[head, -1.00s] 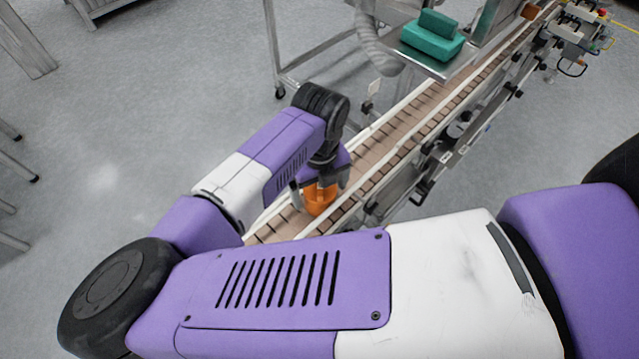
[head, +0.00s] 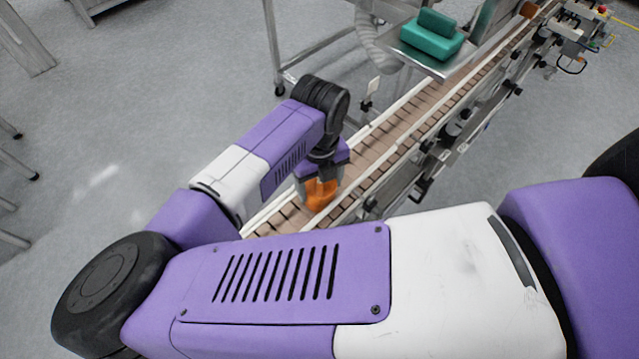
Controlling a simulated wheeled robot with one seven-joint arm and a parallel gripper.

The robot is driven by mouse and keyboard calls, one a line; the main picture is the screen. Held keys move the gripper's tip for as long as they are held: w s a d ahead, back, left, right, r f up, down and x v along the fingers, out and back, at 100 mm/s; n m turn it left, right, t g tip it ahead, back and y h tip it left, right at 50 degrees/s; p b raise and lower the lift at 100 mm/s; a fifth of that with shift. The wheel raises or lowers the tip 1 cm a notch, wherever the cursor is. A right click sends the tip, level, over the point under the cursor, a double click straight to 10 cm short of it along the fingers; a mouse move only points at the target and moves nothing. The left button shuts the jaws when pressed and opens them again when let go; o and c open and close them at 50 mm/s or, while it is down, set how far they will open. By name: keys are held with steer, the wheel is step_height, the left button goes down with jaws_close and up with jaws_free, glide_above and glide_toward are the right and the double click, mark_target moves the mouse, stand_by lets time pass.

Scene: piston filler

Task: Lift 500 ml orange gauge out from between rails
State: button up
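The orange gauge (head: 321,197) is at the near end of the conveyor belt, between the two pale guide rails (head: 366,184). My gripper (head: 320,187) points down over it, with a finger on its left and a finger on its right. The fingers sit close against the gauge's sides and look shut on it. The gripper body covers the gauge's top. I cannot tell from this view whether its base touches the belt.
The brown conveyor (head: 410,128) runs from my gripper to the upper right. A metal tray (head: 440,70) with green blocks (head: 430,38) stands beside it. Clamps and brackets line its right side. My own arm covers the foreground. Open grey floor lies to the left.

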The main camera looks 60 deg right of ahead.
steer(key=shift+r+p, duration=1.7)
steer(key=shift+r, duration=2.2)
